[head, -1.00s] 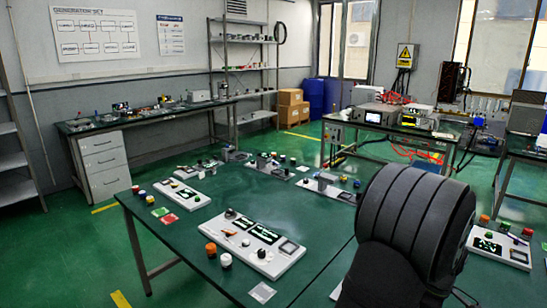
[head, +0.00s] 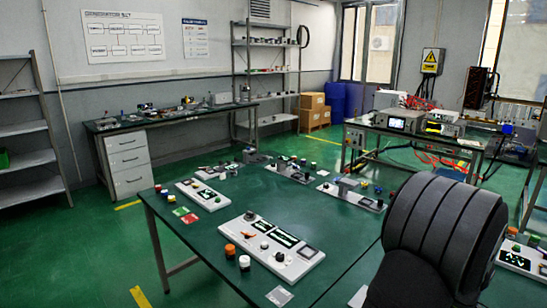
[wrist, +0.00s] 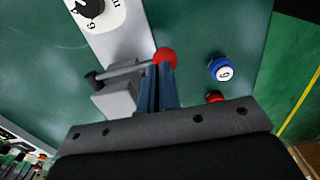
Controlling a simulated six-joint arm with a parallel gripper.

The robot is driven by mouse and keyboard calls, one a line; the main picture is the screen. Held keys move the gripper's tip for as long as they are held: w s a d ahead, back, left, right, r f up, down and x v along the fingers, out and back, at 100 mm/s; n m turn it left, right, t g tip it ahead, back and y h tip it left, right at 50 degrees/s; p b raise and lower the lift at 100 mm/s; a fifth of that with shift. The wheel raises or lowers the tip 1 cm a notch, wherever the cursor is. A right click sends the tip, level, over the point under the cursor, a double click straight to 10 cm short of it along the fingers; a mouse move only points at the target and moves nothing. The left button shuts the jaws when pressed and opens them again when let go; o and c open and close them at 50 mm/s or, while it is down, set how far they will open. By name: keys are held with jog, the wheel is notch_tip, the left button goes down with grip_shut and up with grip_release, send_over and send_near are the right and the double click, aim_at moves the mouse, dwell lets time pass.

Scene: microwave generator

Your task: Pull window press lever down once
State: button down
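The window press shows in the wrist view as a grey block (wrist: 115,98) on a light base. Its lever is a thin grey rod (wrist: 125,71) with a red ball knob (wrist: 166,57) at the right end. My gripper (wrist: 159,75) has its two blue-grey fingers close together, with the tips right at the knob. The fingers appear shut; I cannot tell whether they touch the knob or pinch it.
A blue button (wrist: 221,69) and a red button (wrist: 214,97) sit to the right of the lever. A dial panel (wrist: 105,12) is above.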

notch_tip(320, 180, up, 10)
dwell(1.1)
jog(key=shift+f, duration=0.1)
jog(key=shift+f, duration=2.8)
jog(key=c, duration=2.2)
grip_release()
